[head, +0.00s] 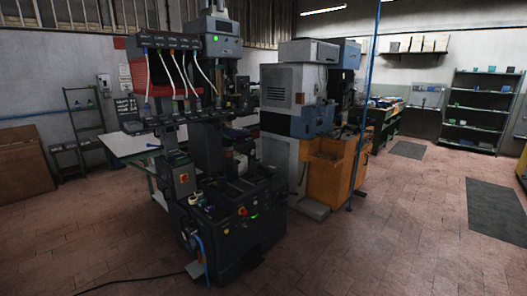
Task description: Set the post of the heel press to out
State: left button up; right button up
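The heel press (240,235) is most likely the dark machine standing left of the middle in the head view. Its front base carries a red button, several other knobs and green lit spots. A small control box (182,178) with an orange switch is on its left side. A row of dark units with white hoses (180,68) hangs above. The post cannot be made out clearly among the dark parts in the middle of the machine, so I cannot tell its position. Neither of my grippers is in view.
A blue and white machine with an orange cabinet (332,178) stands right behind the press. A thin blue pole (366,100) rises beside it. A pale table (132,145) is behind at left. A black cable (130,280) lies on the floor. The tiled floor (410,240) at right is open.

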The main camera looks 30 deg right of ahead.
aim_at(228, 153)
jog(key=z, duration=0.85)
